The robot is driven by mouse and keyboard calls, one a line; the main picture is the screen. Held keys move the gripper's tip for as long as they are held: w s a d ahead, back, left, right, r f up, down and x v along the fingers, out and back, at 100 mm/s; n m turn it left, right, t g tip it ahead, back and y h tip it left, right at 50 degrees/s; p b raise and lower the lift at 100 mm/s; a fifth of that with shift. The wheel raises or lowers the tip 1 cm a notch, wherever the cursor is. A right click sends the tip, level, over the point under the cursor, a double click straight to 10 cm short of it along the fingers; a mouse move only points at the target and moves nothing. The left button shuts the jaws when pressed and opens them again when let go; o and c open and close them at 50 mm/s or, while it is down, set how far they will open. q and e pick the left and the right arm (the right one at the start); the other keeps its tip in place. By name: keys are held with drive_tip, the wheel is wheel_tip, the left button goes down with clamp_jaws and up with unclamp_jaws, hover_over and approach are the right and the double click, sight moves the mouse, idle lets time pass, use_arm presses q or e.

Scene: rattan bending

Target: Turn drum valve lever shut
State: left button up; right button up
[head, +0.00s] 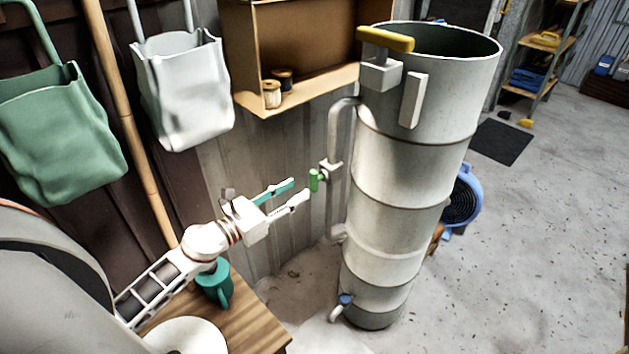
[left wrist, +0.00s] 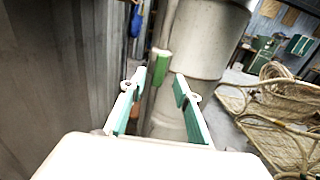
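The tall whitish drum (head: 405,185) stands right of centre in the head view, with a grey pipe (head: 337,130) along its left side. A small green lever (head: 314,180) sits on the valve fitting (head: 331,170) of that pipe, standing roughly upright. My left gripper (head: 298,189) is open and empty, its fingertips just left of the lever and apart from it. In the left wrist view the green lever (left wrist: 160,67) shows ahead, between the two spread fingers. My right gripper is in neither view.
A yellow-topped handle (head: 386,39) is at the drum's rim and a blue-capped tap (head: 346,299) near its foot. A wooden table (head: 255,325) with a teal mug (head: 215,283) lies below my left arm. A wall shelf (head: 300,100) is above. Open floor lies right.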

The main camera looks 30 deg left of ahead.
sight(311, 181)
use_arm(q)
drive_tip(key=shift+p+x, duration=0.6)
drive_tip(key=shift+x, duration=3.25)
clamp_jaws()
